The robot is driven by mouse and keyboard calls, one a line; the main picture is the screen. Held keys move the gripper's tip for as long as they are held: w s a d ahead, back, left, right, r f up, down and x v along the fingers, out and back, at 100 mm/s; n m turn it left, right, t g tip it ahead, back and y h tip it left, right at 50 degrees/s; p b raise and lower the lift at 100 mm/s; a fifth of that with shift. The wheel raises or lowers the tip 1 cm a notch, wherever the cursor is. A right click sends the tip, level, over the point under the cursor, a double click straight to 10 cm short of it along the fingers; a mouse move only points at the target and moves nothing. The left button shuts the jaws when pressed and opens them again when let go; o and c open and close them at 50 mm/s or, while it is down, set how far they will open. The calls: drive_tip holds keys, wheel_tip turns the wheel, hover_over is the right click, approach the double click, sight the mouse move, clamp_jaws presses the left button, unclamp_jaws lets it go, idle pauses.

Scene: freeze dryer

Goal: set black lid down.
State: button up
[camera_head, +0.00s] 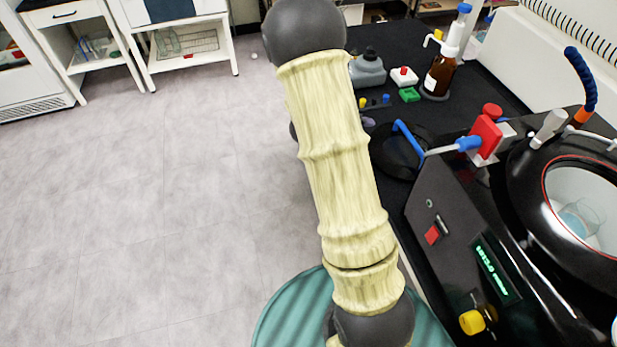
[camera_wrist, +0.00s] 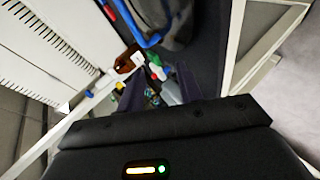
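A dark round piece, which looks like the black lid (camera_head: 392,158), shows beside the freeze dryer (camera_head: 440,215) in the head view. My arm covers part of it, so I cannot tell what it rests on. A dark rounded shape at the top of the wrist view may be the same piece. My gripper (camera_wrist: 158,84) shows in the wrist view as two dark fingers standing apart, with no lid visible between them. In the head view my gripper is hidden behind my arm.
The floor (camera_head: 150,170) at left is clear.

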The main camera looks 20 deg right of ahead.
drive_tip(key=a+r+t+y, duration=0.2)
drive_tip(key=a+y, duration=0.3)
drive_tip(key=a, duration=0.3)
drive_tip(key=a+r+t+y, duration=0.2)
drive_tip(key=a+y, duration=0.2)
drive_tip(key=a, duration=0.5)
drive_tip(key=s+a+g+y, duration=0.1)
drive_tip(key=s+a+g, duration=0.1)
drive_tip(key=s, duration=0.5)
drive_tip(key=s+a+r+n+g+y, duration=0.1)
drive_tip(key=s+a, duration=0.3)
drive_tip(key=s, duration=0.4)
drive_tip(key=shift+g+y, duration=0.3)
drive_tip(key=shift+g, duration=0.4)
drive_tip(key=shift+w+r, duration=0.1)
